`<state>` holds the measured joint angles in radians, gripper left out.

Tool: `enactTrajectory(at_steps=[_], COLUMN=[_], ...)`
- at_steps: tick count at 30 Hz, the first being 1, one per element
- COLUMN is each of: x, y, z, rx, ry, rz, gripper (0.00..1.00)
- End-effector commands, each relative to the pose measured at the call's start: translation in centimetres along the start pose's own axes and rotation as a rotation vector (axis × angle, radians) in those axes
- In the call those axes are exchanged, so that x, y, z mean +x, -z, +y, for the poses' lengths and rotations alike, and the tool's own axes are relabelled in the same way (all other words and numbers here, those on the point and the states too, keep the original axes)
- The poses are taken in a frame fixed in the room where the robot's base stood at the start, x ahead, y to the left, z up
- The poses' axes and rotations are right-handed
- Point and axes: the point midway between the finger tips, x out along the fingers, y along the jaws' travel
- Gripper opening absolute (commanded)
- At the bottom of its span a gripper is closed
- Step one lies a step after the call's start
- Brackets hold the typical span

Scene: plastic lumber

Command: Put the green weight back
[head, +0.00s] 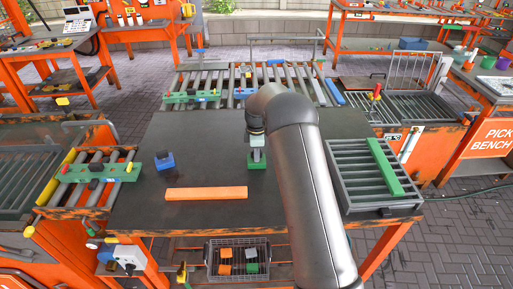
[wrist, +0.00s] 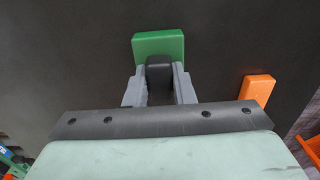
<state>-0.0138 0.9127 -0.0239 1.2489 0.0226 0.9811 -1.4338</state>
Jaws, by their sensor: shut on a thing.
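The green weight (wrist: 147,44) is a green block with a dark knob. In the wrist view the knob sits between the two grey fingers of my gripper (wrist: 160,84), which is shut on it. In the head view the green weight (head: 257,165) is under my gripper (head: 257,151), over the right-middle of the dark table (head: 206,138). The gripper and arm partly cover it there. I cannot tell whether its underside touches the table.
A blue weight (head: 164,161) stands at the table's left. An orange plank (head: 206,193) lies near the front edge; its end shows in the wrist view (wrist: 257,89). A green board (head: 384,166) lies on the right roller rack (head: 350,177). A wire basket (head: 238,277) below holds several blocks.

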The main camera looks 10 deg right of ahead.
Motion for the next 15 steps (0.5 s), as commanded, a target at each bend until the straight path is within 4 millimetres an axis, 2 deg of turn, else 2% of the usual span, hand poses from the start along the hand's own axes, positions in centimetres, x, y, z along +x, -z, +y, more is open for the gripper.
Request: enactTrajectory(at_steps=[8, 9, 11, 15], x=[0.08, 0.32, 0.22, 0.22], y=[0.02, 0.01, 0.01, 0.0], z=[0.13, 0.02, 0.02, 0.02], rx=[0.0, 0.0, 0.0, 0.0], ry=[-0.005, -0.001, -0.001, -0.001], rz=[0.001, 0.001, 0.001, 0.0], gripper=[0.0, 0.25, 0.42, 0.44])
